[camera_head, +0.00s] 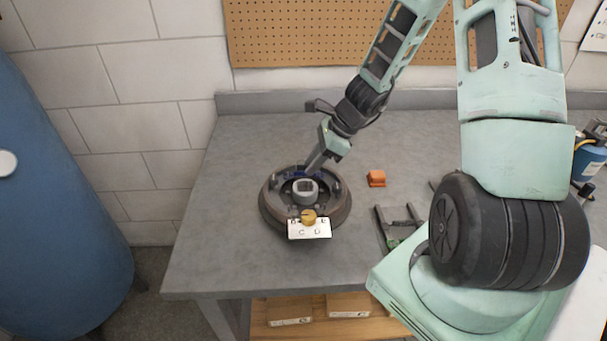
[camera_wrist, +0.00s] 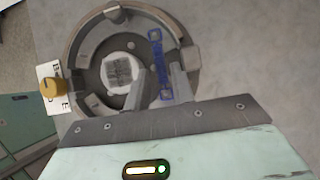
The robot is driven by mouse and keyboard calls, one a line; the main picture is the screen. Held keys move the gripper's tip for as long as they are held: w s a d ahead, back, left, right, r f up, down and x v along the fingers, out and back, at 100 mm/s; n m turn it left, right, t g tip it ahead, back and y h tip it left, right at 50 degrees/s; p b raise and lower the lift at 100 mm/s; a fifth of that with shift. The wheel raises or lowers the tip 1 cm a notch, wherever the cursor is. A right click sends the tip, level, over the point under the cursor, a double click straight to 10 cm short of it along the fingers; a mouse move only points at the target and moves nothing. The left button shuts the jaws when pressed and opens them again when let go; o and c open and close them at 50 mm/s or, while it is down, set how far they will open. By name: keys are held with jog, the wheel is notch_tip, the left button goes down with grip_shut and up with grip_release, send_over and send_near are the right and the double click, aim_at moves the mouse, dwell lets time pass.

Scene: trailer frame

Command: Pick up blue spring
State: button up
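The blue spring (camera_wrist: 155,36) lies inside the round grey brake drum assembly (camera_wrist: 85,50) in the wrist view, to the right of the pale central hub (camera_wrist: 121,72). In the head view the drum (camera_head: 342,213) sits on the table, and a bit of blue (camera_head: 296,174) shows behind the hub. My gripper (camera_wrist: 160,76) points down into the drum. Its two fingers are apart, one on each side of the spring's lower part. I see no clear contact with the spring, and the finger depth is hard to tell.
A white lettered plate (camera_head: 309,232) with a brass knob (camera_head: 308,216) is at the drum's front edge. An orange block (camera_head: 376,178) and a dark metal bracket (camera_head: 398,222) lie to the right on the grey table (camera_head: 220,240). The table's left side is clear.

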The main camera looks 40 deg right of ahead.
jog(key=shift+x, duration=0.85)
grip_shut()
jog(key=shift+r, duration=0.15)
notch_tip(320, 180, up, 13)
jog(key=p, duration=0.4)
jog(key=shift+f, duration=0.25)
